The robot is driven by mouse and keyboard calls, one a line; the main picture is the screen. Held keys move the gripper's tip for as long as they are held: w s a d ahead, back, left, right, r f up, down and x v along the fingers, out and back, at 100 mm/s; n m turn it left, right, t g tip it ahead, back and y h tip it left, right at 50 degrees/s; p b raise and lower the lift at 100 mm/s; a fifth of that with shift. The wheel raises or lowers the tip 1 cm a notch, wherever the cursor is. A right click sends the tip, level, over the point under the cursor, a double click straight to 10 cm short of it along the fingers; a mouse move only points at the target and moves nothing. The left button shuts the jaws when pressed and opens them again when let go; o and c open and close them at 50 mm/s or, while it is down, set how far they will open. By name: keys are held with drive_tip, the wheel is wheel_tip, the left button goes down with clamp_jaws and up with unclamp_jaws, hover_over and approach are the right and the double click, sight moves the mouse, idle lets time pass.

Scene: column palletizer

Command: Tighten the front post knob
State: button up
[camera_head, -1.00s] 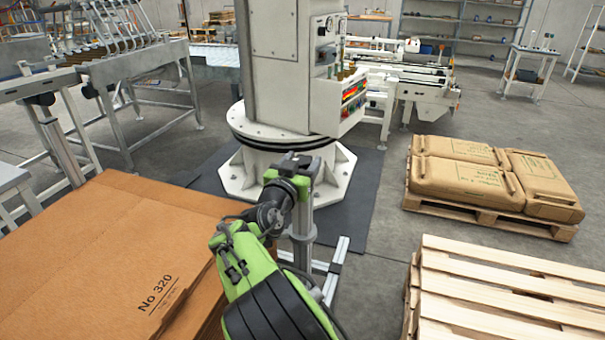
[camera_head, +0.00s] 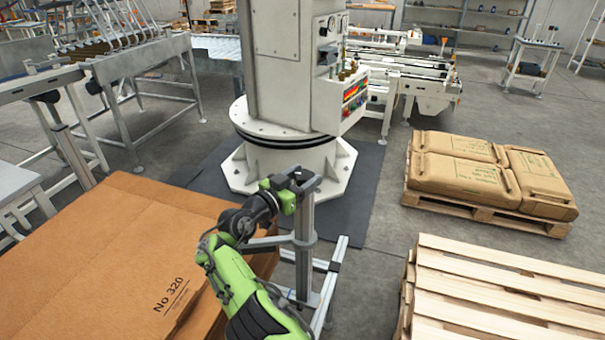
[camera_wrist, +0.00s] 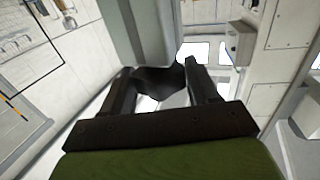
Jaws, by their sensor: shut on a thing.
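The grey metal front post (camera_head: 304,235) stands upright in front of the white column, with a dark head at its top. My gripper (camera_head: 291,190) reaches the post top from the left in the head view. In the wrist view my gripper (camera_wrist: 161,90) has its two dark fingers closed around a black knob (camera_wrist: 158,78). The knob sits in front of the grey-green post (camera_wrist: 143,30). The knob's mark or angle cannot be read. In the head view the knob is hidden by my gripper.
A large brown carton stack (camera_head: 110,245) lies left of the post. The white column (camera_head: 290,90) on its round base stands behind. An empty wooden pallet (camera_head: 500,290) and a pallet of brown sacks (camera_head: 480,180) are at the right. Grey floor is free between post and pallets.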

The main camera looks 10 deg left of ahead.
idle(0.4)
drive_tip(key=o, duration=0.9)
drive_tip(key=shift+w, duration=0.1)
drive_tip(key=v, duration=1.6)
drive_tip(key=shift+w, duration=0.1)
